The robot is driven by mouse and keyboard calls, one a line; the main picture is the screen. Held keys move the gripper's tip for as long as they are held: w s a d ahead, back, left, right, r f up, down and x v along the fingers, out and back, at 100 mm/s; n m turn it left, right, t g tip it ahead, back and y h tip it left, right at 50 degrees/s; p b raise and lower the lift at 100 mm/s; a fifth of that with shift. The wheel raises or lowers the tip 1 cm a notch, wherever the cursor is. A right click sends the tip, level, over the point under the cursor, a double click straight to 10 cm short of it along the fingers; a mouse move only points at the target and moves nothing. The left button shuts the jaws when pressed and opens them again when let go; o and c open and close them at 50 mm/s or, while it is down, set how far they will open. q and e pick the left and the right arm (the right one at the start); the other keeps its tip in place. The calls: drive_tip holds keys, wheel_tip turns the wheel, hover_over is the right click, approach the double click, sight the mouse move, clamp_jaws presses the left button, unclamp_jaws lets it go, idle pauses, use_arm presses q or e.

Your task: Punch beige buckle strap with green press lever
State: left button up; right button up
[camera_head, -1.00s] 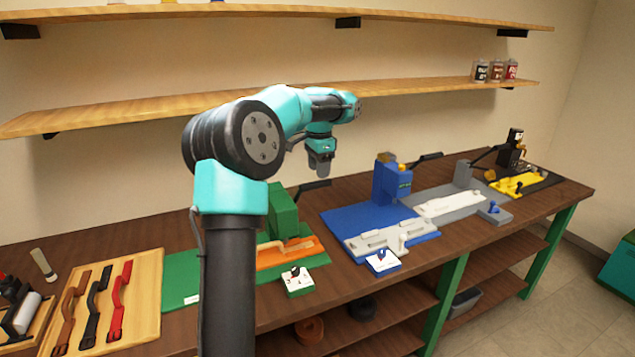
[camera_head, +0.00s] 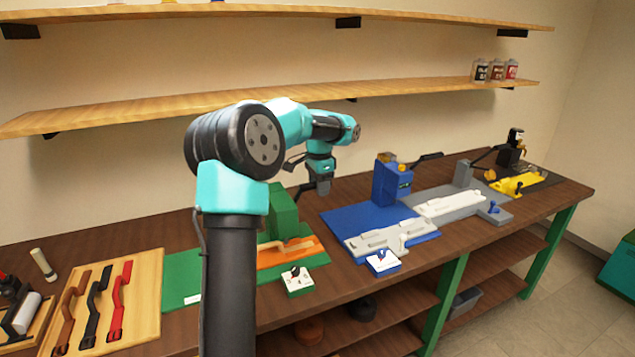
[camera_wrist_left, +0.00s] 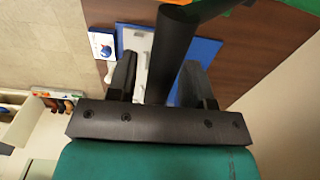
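The green press (camera_head: 283,210) stands on its green base (camera_head: 184,278) in the middle of the bench. My right gripper is not in view.
A blue press (camera_head: 391,183) on a blue base (camera_head: 350,219) stands to the right, with grey and yellow stations beyond. A board with brown, black and red straps (camera_head: 143,290) lies at the left. A small white block (camera_head: 298,282) with a dark knob is in front.

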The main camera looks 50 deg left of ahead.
use_arm(q)
drive_tip(key=c, duration=0.6)
drive_tip(key=shift+s+d+f, duration=0.25)
drive_tip(key=shift+d+f, duration=0.5)
drive_tip(key=shift+d, duration=0.05)
drive_tip(key=shift+s+d+f, duration=0.25)
drive_tip(key=shift+d+f, duration=0.4)
drive_tip(key=shift+f, duration=0.15)
drive_tip(key=shift+s+d+f, duration=0.15)
drive_tip(key=shift+d+f, duration=0.45)
drive_tip(key=shift+f, duration=0.4)
